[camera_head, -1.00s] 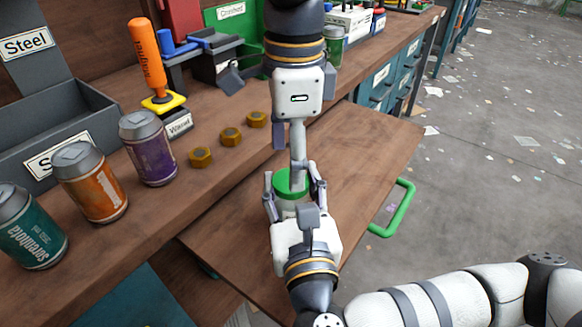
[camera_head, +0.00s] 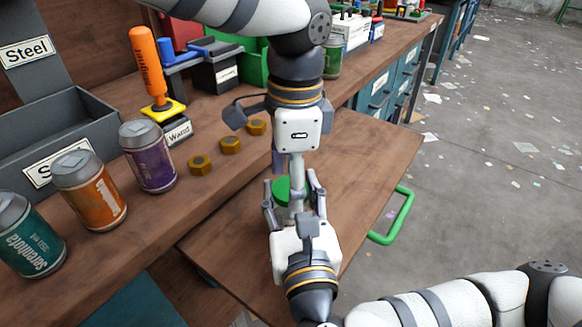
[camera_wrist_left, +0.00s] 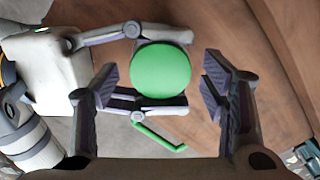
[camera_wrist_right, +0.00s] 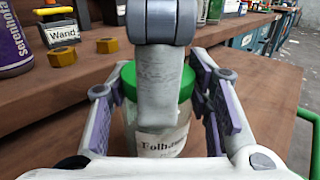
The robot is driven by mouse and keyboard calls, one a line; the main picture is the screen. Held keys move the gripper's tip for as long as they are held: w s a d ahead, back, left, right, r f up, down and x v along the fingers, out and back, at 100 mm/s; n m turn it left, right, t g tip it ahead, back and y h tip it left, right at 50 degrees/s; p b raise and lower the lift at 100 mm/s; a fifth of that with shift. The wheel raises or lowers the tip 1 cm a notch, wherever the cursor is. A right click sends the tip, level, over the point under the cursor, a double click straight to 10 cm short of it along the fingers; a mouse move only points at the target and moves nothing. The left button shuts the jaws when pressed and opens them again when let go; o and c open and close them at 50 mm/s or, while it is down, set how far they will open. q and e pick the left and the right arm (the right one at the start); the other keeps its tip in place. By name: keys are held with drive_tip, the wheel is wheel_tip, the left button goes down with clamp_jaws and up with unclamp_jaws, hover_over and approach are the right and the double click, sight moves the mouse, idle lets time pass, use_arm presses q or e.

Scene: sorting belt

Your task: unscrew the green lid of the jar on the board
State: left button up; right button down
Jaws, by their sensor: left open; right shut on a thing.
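The jar (camera_wrist_right: 165,145) is clear with a white label and stands upright on the wooden board (camera_head: 370,155). Its round green lid (camera_wrist_left: 160,70) is on top; the lid also shows in the head view (camera_head: 283,190), partly hidden by my left gripper. My right gripper (camera_head: 293,188) is shut on the jar, one finger on each side below the lid. My left gripper (camera_wrist_left: 161,88) points down over the jar from above. Its fingers are open on either side of the lid, with a gap to it on both sides.
A green handle (camera_head: 395,215) sticks out from the board's right edge. On the bench to the left are several cans, such as a purple one (camera_head: 147,156), hex nuts (camera_head: 230,146), an orange-handled tool (camera_head: 148,62) and grey bins. Open floor lies to the right.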

drive_tip(key=shift+f, duration=0.1)
use_arm(q)
drive_tip(key=c, duration=1.3)
drive_tip(key=o, duration=1.3)
drive_tip(key=shift+r, duration=0.1)
wheel_tip(320, 180, up, 4)
drive_tip(key=shift+d+r, duration=0.1)
drive_tip(key=shift+r, duration=0.05)
use_arm(e)
drive_tip(key=c, duration=0.7)
unclamp_jaws()
drive_tip(key=shift+c, duration=0.2)
